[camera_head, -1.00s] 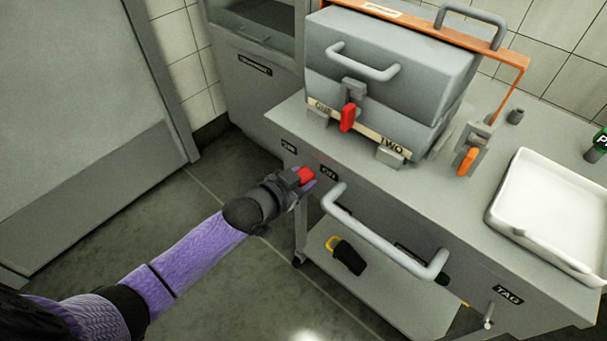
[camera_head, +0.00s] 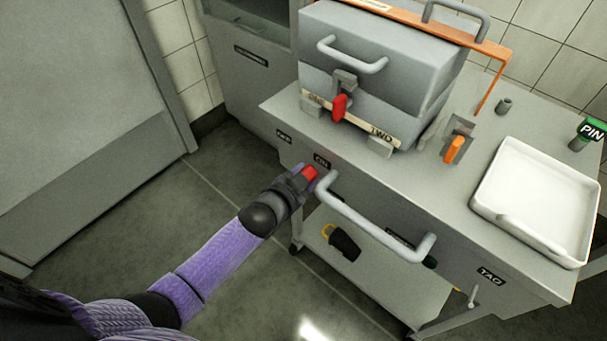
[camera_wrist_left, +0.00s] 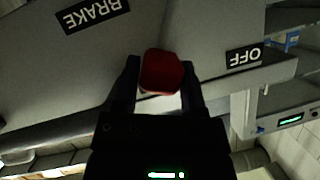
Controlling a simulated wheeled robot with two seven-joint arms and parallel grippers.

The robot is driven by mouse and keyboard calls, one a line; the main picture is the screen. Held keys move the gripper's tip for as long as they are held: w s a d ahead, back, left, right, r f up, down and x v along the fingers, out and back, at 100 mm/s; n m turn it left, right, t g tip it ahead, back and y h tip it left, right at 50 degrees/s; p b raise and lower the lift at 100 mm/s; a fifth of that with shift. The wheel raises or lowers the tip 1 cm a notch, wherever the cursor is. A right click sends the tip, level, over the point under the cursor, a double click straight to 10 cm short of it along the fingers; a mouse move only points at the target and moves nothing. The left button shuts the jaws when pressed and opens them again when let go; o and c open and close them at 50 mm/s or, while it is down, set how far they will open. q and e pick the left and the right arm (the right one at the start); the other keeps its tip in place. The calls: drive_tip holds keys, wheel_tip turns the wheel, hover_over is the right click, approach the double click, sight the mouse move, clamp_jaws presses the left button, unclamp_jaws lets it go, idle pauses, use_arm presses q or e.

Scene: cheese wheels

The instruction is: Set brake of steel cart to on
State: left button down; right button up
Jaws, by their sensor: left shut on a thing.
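The steel cart (camera_head: 400,170) stands at the centre and right in the head view. A red brake handle (camera_head: 309,173) shows at its front left, by the end of the cart's push bar. My left gripper (camera_head: 303,177) is shut on this handle. In the left wrist view the red handle (camera_wrist_left: 162,72) sits between the two fingers of the gripper (camera_wrist_left: 163,88). A BRAKE label (camera_wrist_left: 92,14) and an OFF label (camera_wrist_left: 244,56) appear upside down there. The lever's stem is hidden behind the gripper. My right gripper is not in view.
The curved push bar (camera_head: 375,230) runs just right of my left gripper. A grey press (camera_head: 385,65) with a red latch (camera_head: 339,107) and a white tray (camera_head: 535,200) stand on the cart. A black object (camera_head: 344,243) lies on the lower shelf. The floor at left is clear.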

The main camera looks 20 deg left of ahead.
use_arm(q)
drive_tip(key=shift+s+d+f, duration=0.15)
drive_tip(key=shift+f, duration=0.2)
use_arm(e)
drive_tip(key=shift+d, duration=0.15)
use_arm(q)
drive_tip(key=shift+c, duration=2)
unclamp_jaws()
drive_tip(key=shift+o, duration=1)
drive_tip(key=shift+r, duration=0.1)
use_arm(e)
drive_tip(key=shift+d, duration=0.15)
use_arm(q)
drive_tip(key=shift+r, duration=0.1)
drive_tip(key=shift+s+r+p, duration=0.2)
drive_tip(key=shift+s+p, duration=0.05)
drive_tip(key=shift+p, duration=0.15)
drive_tip(key=p+v, duration=0.4)
drive_tip(key=v, duration=0.5)
drive_tip(key=shift+p, duration=0.3)
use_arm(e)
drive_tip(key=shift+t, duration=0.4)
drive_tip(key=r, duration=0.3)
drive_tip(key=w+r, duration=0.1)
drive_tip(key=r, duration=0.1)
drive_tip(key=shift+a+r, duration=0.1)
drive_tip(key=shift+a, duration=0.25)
